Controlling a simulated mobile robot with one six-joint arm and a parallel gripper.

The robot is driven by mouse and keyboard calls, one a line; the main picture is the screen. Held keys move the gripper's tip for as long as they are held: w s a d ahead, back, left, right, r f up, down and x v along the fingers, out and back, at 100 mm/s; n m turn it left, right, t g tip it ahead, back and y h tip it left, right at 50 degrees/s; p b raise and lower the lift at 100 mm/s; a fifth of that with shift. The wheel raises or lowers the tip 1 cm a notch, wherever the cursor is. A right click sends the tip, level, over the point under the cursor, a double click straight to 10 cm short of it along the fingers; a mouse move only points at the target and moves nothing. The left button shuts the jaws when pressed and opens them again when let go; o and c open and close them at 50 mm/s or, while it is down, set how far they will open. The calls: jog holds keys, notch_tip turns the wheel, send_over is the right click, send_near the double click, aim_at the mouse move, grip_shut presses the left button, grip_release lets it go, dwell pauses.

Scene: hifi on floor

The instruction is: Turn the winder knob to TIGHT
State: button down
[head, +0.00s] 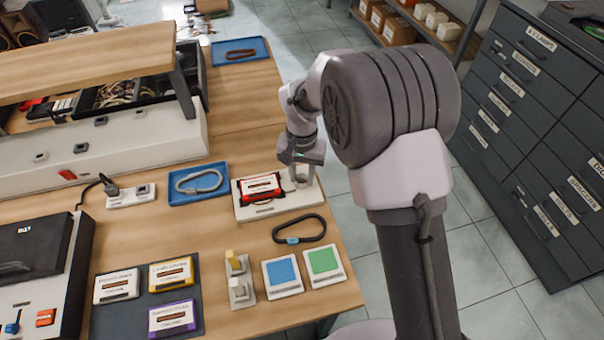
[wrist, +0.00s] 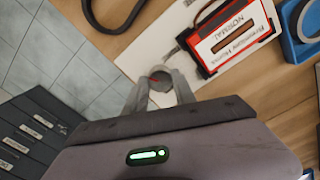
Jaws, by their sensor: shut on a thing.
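The winder is a white base (head: 243,212) near the table's right edge, also in the wrist view (wrist: 150,48). A red-framed cassette (head: 260,187) sits on it; in the wrist view the cassette (wrist: 228,32) has a label whose lower line reads NORMAL. My gripper (wrist: 161,88) is shut on a round grey knob (wrist: 160,79) at the end of the base; a small red mark shows on the knob. In the head view my gripper (head: 300,166) is over the base's right end, and the knob is hard to make out. I see no readable TIGHT mark.
A dark belt loop (head: 299,228) lies in front of the winder. A blue tray (head: 198,184) with a grey loop is to its left. Blue and green tiles (head: 323,261), a small switch block (head: 240,278) and several cassettes lie nearer. Dark drawers (head: 520,120) stand right, across open floor.

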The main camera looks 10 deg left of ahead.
aim_at(302, 178)
jog(key=shift+m, duration=1)
jog(key=c, duration=1)
grip_release()
notch_tip(302, 178, up, 18)
jog(key=p, duration=0.6)
jog(key=shift+f, duration=0.25)
